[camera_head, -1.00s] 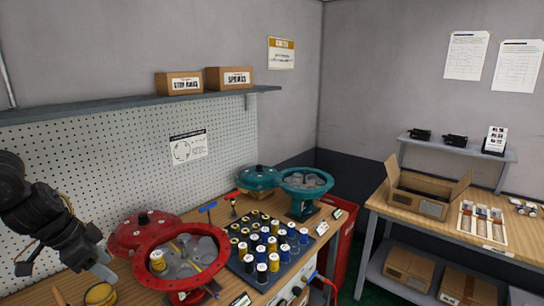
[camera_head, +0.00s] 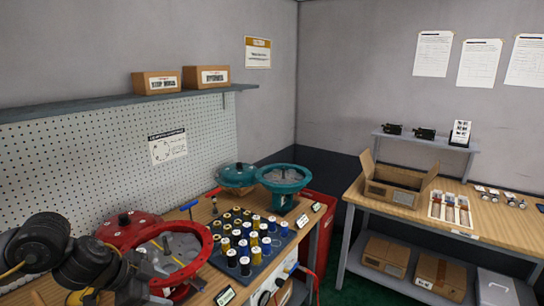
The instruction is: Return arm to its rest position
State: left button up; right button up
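My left arm (camera_head: 88,262) comes in from the left edge, its dark links folded low over the front left of the workbench. Its far end is by the near left rim of the red round housing (camera_head: 206,246) and covers part of it. The fingers of my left gripper cannot be made out clearly, so I cannot tell whether they are open or shut. My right gripper is not in view.
A dark tray of blue, white and yellow spools (camera_head: 262,268) stands right of the red housing. A teal housing (camera_head: 284,182) and its teal lid (camera_head: 237,175) are behind. A side table (camera_head: 400,205) holds an open carton (camera_head: 395,190). A shelf (camera_head: 60,110) runs above.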

pick_arm(q)
jog(key=s+d+f+t+h, duration=0.2)
jog(key=d+f, duration=0.1)
jog(key=d, duration=0.5)
jog(key=s+d+f+t+h, duration=0.1)
jog(key=s+d+f+t, duration=0.1)
jog(key=d, duration=0.6)
jog(key=s+a+f+n+g+y, duration=0.35)
jog(key=s+a+f+n, duration=0.3)
jog(key=s+f, duration=0.4)
jog(key=s+a+f+n+g+y, duration=0.2)
jog(key=s+a+f+n+y, duration=0.45)
jog(key=s, duration=0.75)
notch_tip(320, 180, down, 29)
jog(key=s+a+m+g+h+b, duration=0.1)
jog(key=s+g+h, duration=0.1)
jog(key=s+a+f+b, duration=0.1)
jog(key=s+a+f, duration=0.2)
jog(key=s+f, duration=1.2)
jog(key=shift+s+f+g, duration=0.2)
jog(key=shift+g, duration=0.15)
